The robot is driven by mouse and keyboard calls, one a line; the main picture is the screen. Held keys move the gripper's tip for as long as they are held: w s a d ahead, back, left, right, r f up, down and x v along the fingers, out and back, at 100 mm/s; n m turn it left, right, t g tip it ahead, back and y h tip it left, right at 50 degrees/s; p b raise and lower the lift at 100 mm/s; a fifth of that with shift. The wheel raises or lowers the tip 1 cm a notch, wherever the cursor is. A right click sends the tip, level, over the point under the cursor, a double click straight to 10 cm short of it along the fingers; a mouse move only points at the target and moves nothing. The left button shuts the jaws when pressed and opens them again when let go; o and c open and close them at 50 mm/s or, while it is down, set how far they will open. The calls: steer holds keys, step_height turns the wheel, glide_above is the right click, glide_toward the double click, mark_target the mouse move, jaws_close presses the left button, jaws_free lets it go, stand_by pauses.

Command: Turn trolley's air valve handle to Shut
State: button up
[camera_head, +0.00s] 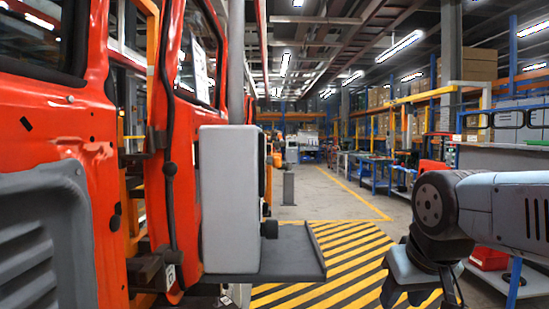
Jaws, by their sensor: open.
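A pale grey upright box (227,200) stands on a dark grey flat shelf (295,250), left of centre, beside the orange-red vehicle body. I take this to be the trolley, but cannot be sure. A small dark round part (269,228) shows at the box's right edge, above the shelf. I cannot tell whether it belongs to the air valve. No valve handle or Shut marking can be made out; the box's far side is hidden. My gripper (406,292) hangs at the lower right, jaws downward, open and empty. It is apart from the box and shelf, to their right.
The orange-red vehicle body (100,190) fills the left side. A yellow and black striped floor area (335,265) lies between the shelf and my arm. A red bin (488,258) and a workbench (510,157) stand at the right. The aisle ahead is clear.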

steer(key=shift+o, duration=0.6)
steer(key=n+g+y, duration=0.2)
steer(key=g+y, duration=0.3)
steer(key=y, duration=1.3)
glide_toward(276, 156)
steer(key=w+d, duration=0.4)
steer(key=w, duration=0.1)
steer(key=a, duration=1.3)
steer(key=shift+a+f, duration=0.25)
steer(key=shift+a, duration=0.1)
